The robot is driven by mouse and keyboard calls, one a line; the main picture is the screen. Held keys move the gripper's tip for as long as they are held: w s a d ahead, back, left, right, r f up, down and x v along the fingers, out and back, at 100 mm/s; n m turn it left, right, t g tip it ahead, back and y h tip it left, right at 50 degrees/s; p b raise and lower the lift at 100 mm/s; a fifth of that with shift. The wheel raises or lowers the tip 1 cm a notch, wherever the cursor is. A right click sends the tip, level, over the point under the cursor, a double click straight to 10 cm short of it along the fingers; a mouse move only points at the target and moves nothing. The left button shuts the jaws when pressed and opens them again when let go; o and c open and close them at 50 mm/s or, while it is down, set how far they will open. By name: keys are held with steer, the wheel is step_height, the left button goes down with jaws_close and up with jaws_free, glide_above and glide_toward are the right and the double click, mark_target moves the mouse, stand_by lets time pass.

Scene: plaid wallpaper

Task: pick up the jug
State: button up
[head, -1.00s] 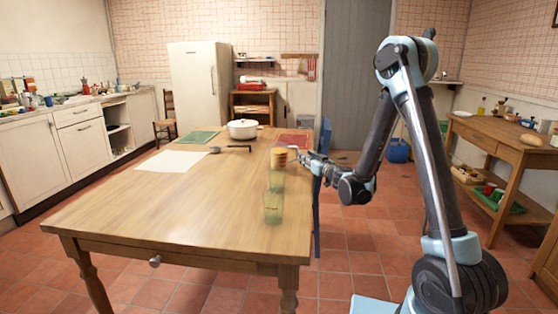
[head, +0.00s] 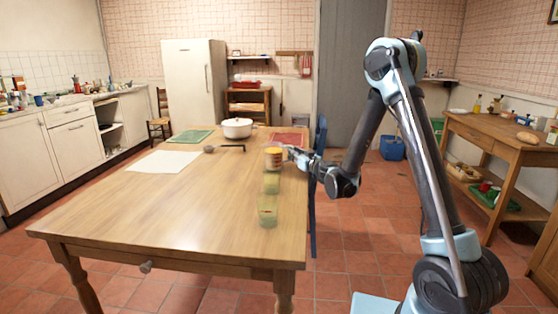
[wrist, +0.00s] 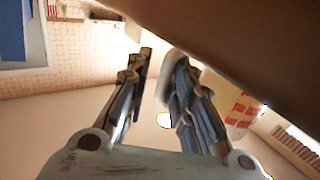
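No thing is plainly a jug with a handle and spout. An orange and white container (head: 274,158) stands upright near the right edge of the wooden table (head: 170,205). In the wrist view, a cream container with red lettering (wrist: 243,118), probably the same one, shows partly behind my right finger. My gripper (head: 288,152) is just right of the container in the head view. In the wrist view my gripper (wrist: 160,62) has its two fingers apart, with nothing between them. The container lies to the right of the fingers; whether they touch it I cannot tell.
Two greenish glasses, one nearer (head: 267,211) and one farther (head: 271,183), stand in front of the container. A white pot (head: 237,128) and a dark ladle-like utensil (head: 230,148) are farther back. A blue chair (head: 319,135) stands at the table's right side.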

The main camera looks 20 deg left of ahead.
steer(key=shift+a, duration=0.15)
jaws_close()
steer(key=shift+s, duration=0.1)
steer(key=shift+r, duration=0.15)
